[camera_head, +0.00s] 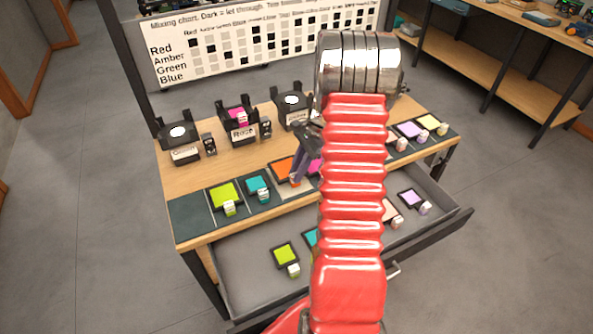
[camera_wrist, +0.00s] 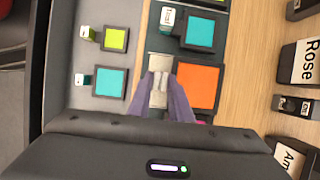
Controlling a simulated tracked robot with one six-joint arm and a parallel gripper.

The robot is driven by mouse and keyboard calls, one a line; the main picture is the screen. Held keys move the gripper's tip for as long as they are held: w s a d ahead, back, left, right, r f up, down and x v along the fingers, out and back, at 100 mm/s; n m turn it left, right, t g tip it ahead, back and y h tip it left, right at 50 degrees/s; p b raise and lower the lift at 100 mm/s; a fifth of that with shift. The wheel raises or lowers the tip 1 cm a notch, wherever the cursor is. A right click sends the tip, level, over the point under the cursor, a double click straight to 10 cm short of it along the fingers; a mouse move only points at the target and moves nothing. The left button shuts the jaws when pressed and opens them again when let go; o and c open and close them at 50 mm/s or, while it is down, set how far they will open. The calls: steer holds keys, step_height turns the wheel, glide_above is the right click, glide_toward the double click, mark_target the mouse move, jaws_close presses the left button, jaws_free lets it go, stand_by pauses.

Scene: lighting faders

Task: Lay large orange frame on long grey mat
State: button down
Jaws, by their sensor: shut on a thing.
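The large orange frame (camera_head: 284,169) is a dark-edged square with an orange sheet and a pale block at its front. In the wrist view, the orange frame (camera_wrist: 199,85) is just right of my fingertips. My gripper (camera_wrist: 160,90) has purple fingers shut on its pale block. In the head view, my gripper (camera_head: 297,176) is at the table's front, partly behind my red arm. A long dark grey mat (camera_head: 188,218) runs along the front edge of the table, partly hidden by my arm. I cannot tell whether the frame touches the surface below it.
A lime frame (camera_head: 225,196) and a teal frame (camera_head: 257,186) lie on the mat left of my gripper. An open grey drawer (camera_head: 243,288) below holds smaller frames. Black lamps, one labelled Rose (camera_head: 240,127), stand behind. Pale purple and yellow frames lie to the right.

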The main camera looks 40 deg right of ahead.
steer(key=shift+f, duration=1.05)
steer(key=c, duration=1.5)
jaws_free()
steer(key=shift+c, duration=0.2)
steer(key=v, duration=1.3)
steer(key=shift+r, duration=0.35)
steer(key=shift+d, duration=0.1)
step_height(320, 180, up, 7)
